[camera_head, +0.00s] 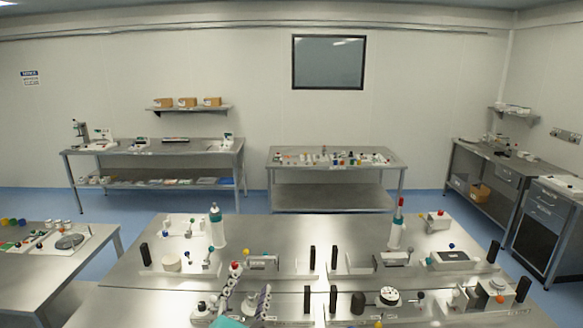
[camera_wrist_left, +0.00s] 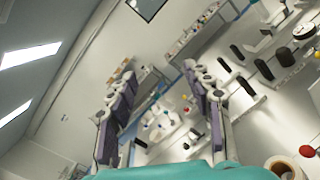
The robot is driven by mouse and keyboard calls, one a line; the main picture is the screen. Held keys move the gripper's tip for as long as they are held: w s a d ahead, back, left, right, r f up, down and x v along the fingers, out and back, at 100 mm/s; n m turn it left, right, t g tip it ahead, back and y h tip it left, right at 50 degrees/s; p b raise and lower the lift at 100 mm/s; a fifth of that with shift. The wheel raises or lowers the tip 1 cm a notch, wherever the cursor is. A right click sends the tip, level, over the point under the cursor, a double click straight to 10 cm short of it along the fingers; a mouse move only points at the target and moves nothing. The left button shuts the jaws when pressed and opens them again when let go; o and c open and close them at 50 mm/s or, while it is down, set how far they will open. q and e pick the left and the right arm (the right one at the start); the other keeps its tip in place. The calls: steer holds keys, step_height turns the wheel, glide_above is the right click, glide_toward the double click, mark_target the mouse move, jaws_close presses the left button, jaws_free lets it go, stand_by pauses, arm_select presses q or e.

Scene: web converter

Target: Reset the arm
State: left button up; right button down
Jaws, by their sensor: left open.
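My left gripper (camera_head: 250,283) rises at the bottom of the head view, left of centre, in front of the steel table (camera_head: 285,228). Its two purple-grey fingers stand apart and point up and away, with nothing between them. The left wrist view is tilted. There the left gripper (camera_wrist_left: 160,92) also shows open and empty, with its teal body along the bottom edge. My right gripper shows in neither view.
A side table (camera_head: 100,255) is at left. Benches line the back and right walls. Blue floor (camera_head: 250,203) lies between.

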arm_select(q)
steer(key=s+a+f+m+g+b, duration=0.1)
steer(key=s+f+m+g+b, duration=0.2)
steer(key=f+m+b, duration=0.5)
steer(key=s+f+m+g+b, duration=0.1)
steer(key=s+f+m+g, duration=0.15)
steer(key=f+m, duration=0.7)
steer(key=s+a+f+m+g+b, duration=0.1)
steer(key=s+f+m+g+b, duration=0.3)
steer(key=f, duration=0.8)
steer(key=s+a+f+m+g+y+b, duration=0.1)
steer(key=s+a+f+m+b, duration=0.3)
steer(key=f, duration=0.5)
steer(key=s+a+m+y, duration=0.1)
steer(key=a+m, duration=0.1)
steer(key=a, duration=0.1)
steer(key=shift+s+g+y, duration=0.3)
steer(key=shift+s+g, duration=0.05)
steer(key=shift+s, duration=0.05)
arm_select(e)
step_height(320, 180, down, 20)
